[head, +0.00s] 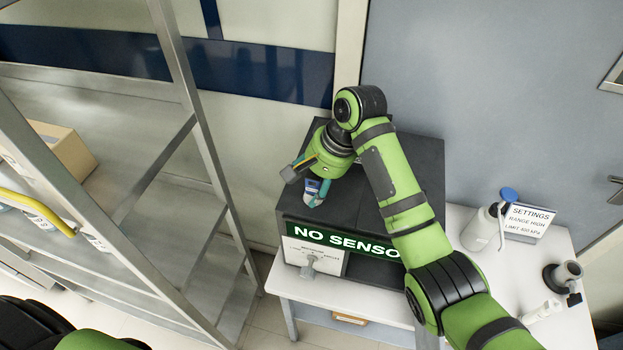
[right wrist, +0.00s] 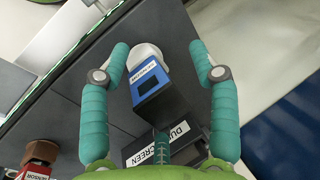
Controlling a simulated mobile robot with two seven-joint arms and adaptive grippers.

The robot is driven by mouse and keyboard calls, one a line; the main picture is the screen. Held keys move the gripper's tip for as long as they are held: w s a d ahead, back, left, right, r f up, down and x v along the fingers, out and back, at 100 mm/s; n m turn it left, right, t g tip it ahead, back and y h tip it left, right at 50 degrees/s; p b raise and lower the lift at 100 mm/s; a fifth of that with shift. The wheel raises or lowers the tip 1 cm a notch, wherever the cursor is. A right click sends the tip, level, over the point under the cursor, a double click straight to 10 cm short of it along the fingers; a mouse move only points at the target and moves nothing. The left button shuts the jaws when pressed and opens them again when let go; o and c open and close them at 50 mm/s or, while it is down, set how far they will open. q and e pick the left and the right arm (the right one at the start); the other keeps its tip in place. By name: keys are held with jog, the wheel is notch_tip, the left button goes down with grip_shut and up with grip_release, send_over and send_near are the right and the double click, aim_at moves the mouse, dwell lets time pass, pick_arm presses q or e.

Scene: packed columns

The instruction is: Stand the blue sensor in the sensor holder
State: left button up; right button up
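The blue sensor (right wrist: 148,84) lies or stands on a dark surface in the right wrist view, with a white rounded end and a label. A dark cup-like piece (head: 567,273) at the table's right may be the sensor holder. My left gripper is out of view.
A black box (right wrist: 185,153) labelled as a screen is close beside the sensor. A red labelled thing (right wrist: 40,156) is at lower left. The white table (head: 497,282) holds a bottle (head: 480,229), a settings sign (head: 530,222) and a white cylinder (head: 541,310). A metal shelf (head: 208,250) stands left.

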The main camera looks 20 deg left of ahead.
jog(key=shift+r, duration=0.1)
jog(key=v, duration=1.1)
jog(key=shift+d+r, duration=0.2)
jog(key=shift+r, duration=0.15)
